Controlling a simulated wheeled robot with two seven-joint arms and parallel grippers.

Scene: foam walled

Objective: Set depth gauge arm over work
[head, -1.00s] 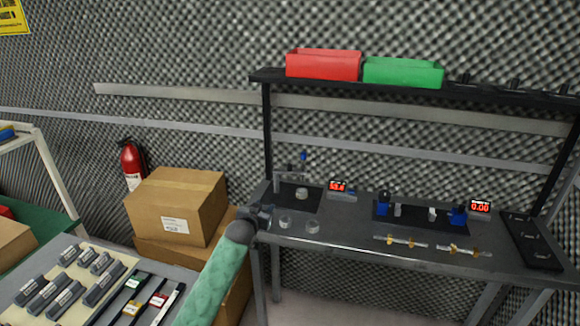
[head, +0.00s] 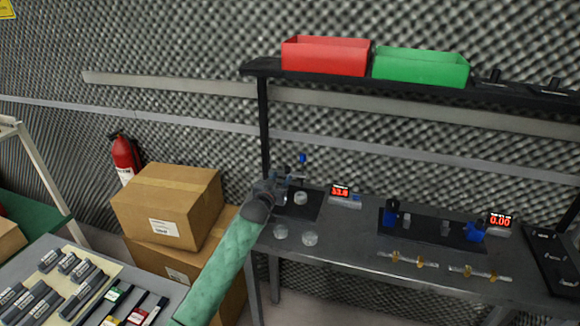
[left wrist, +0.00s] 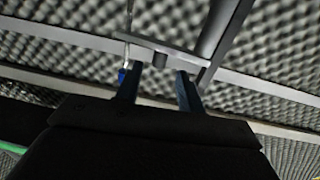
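The depth gauge stand, with a blue top (head: 303,158), rises at the left end of the workbench in the head view. A pale round workpiece (head: 301,198) sits on the dark mat beside it. My left gripper (head: 284,183) is at the gauge, left of the workpiece, and partly covers the stand. In the left wrist view, its two fingers (left wrist: 160,84) are apart, with a grey metal bar (left wrist: 185,55) and short stub just beyond the tips. I see nothing clamped between them. A blue part (left wrist: 122,74) shows beside the left finger. My right gripper is out of view.
A lit red display (head: 340,191) stands right of the workpiece. Two clear round pieces (head: 310,238) lie at the bench's front left. A dark mat with blue fixtures (head: 390,218) is further right. Cardboard boxes (head: 168,205) stand left of my arm.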

